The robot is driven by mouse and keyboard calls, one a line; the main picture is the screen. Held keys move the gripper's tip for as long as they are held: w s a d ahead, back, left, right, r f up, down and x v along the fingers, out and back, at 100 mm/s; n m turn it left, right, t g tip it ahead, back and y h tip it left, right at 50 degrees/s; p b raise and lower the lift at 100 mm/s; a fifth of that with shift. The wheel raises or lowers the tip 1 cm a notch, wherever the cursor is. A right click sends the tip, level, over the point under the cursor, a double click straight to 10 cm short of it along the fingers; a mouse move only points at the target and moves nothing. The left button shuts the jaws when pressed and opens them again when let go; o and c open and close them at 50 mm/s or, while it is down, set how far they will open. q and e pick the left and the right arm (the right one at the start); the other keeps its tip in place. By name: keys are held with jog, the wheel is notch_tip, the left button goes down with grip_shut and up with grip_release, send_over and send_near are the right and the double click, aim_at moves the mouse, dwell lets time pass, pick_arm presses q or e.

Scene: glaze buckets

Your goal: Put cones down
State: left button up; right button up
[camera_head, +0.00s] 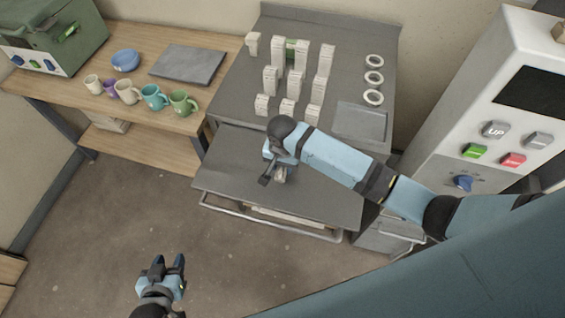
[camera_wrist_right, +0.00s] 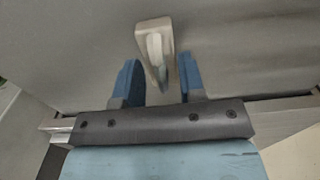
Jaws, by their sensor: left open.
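A small beige cone piece (camera_wrist_right: 153,45), a block with a pale narrow part on it, lies between the two blue fingers of my right gripper (camera_wrist_right: 160,75) in the right wrist view. The fingers stand apart with the piece close to both; whether they touch it is unclear. In the head view my right gripper (camera_head: 273,171) points down over the grey lower work surface (camera_head: 325,205), with a beige bit of the piece (camera_head: 281,174) showing beside it. My left gripper (camera_head: 162,268) is open and empty over the floor at lower left.
Several white ridged stacks (camera_head: 270,80), white rings (camera_head: 373,77) and a grey tray (camera_head: 360,122) are on the upper grey table. Mugs (camera_head: 155,97), a blue bowl (camera_head: 125,60) and a slab (camera_head: 188,64) stand on the wooden bench. A control panel (camera_head: 500,130) stands at right.

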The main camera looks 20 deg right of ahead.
pick_arm(q)
jog(key=shift+d+r, duration=0.1)
pick_arm(e)
jog(key=shift+r, duration=0.2)
pick_arm(q)
jog(key=shift+s+f+m+b, duration=0.25)
jog(key=shift+f+b, duration=0.25)
jog(key=shift+b, duration=0.25)
pick_arm(e)
notch_tip(320, 180, up, 12)
pick_arm(q)
jog(key=shift+w+r, duration=0.15)
jog(key=shift+w, duration=0.25)
